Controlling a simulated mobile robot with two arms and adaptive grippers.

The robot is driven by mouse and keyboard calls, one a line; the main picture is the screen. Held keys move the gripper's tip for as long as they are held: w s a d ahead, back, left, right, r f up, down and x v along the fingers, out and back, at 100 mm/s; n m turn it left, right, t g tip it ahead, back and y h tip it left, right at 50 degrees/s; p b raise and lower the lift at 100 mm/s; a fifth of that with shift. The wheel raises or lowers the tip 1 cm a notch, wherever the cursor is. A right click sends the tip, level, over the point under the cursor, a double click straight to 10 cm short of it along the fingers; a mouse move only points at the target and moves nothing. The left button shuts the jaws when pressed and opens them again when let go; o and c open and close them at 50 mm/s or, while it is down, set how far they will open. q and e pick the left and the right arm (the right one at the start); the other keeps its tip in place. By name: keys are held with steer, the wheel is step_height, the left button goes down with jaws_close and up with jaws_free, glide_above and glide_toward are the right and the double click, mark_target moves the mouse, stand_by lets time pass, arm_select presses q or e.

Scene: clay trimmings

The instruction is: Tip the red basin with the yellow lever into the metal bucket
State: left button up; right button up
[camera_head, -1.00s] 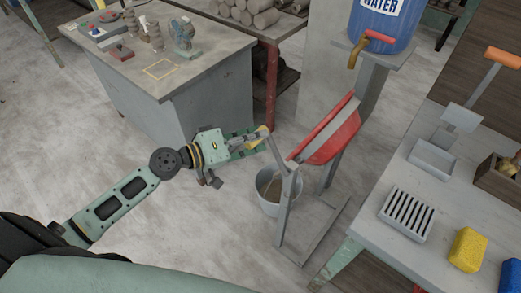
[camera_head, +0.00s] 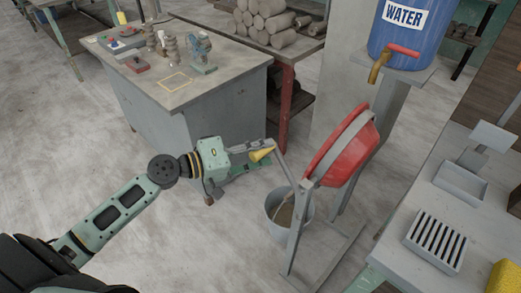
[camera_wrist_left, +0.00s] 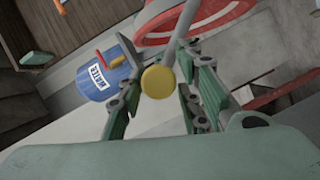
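The red basin (camera_head: 358,152) hangs tilted steeply in a grey metal stand, and part of it shows at the top of the left wrist view (camera_wrist_left: 215,15). A grey lever arm with a yellow end (camera_head: 261,155) reaches left from the stand. The metal bucket (camera_head: 281,222) stands on the floor under the basin's left side, with something brownish inside. My left gripper (camera_head: 255,154) is at the yellow end. In the left wrist view the yellow end (camera_wrist_left: 158,82) lies between the spread fingers, with gaps visible on both sides. My right gripper is out of view.
A blue water barrel (camera_head: 398,35) with a red-handled tap stands behind the basin. A grey workbench (camera_head: 225,65) is behind my left arm. A table (camera_head: 413,205) with a slotted tray is at the right. Open floor lies left of the bucket.

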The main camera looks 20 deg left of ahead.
arm_select(q)
steer(key=shift+s+d, duration=0.1)
steer(key=shift+s, duration=0.2)
steer(key=v, duration=1.1)
steer(key=shift+a, duration=0.3)
steer(key=shift+s, duration=0.1)
stand_by(2.4)
